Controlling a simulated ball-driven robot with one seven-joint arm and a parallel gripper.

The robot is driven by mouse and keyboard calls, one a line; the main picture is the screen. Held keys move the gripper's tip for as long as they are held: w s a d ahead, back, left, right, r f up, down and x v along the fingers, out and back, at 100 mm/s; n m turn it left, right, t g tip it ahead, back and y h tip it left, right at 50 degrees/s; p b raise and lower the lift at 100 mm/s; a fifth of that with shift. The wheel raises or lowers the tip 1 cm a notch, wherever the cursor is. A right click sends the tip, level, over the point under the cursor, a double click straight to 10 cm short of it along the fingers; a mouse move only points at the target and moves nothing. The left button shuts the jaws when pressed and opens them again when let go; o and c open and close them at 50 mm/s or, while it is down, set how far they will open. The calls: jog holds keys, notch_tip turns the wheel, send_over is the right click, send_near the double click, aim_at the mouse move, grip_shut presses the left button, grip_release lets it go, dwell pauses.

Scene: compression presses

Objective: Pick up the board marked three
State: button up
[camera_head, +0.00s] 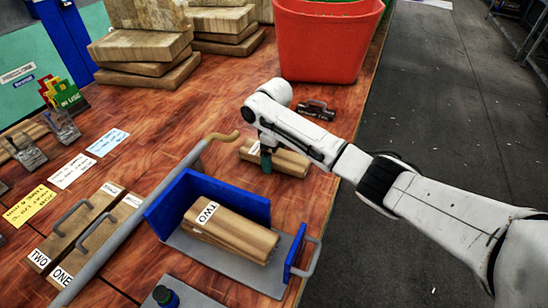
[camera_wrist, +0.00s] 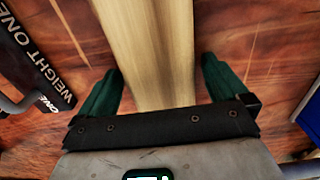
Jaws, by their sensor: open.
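A light wooden board (camera_head: 285,162) lies on the table under my gripper (camera_head: 266,160). A white label shows on its left end, but it is partly hidden and I cannot read it. In the wrist view, the board (camera_wrist: 150,45) runs lengthwise between my two green fingers (camera_wrist: 160,85). The fingers are apart, one on each side of it, with a gap visible on both sides. My gripper is open and holds nothing.
A board marked TWO (camera_head: 235,232) lies in the blue press (camera_head: 218,194). A black weight marked WEIGHT ONE (camera_wrist: 35,58) is beside my gripper. A red bucket (camera_head: 325,42) and stacked boards (camera_head: 140,45) stand behind. Handled wooden pieces marked TWO (camera_head: 72,232) and ONE are at left.

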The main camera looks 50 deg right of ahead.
jog(key=c, duration=1.1)
jog(key=shift+r, duration=0.1)
jog(key=shift+c, duration=0.2)
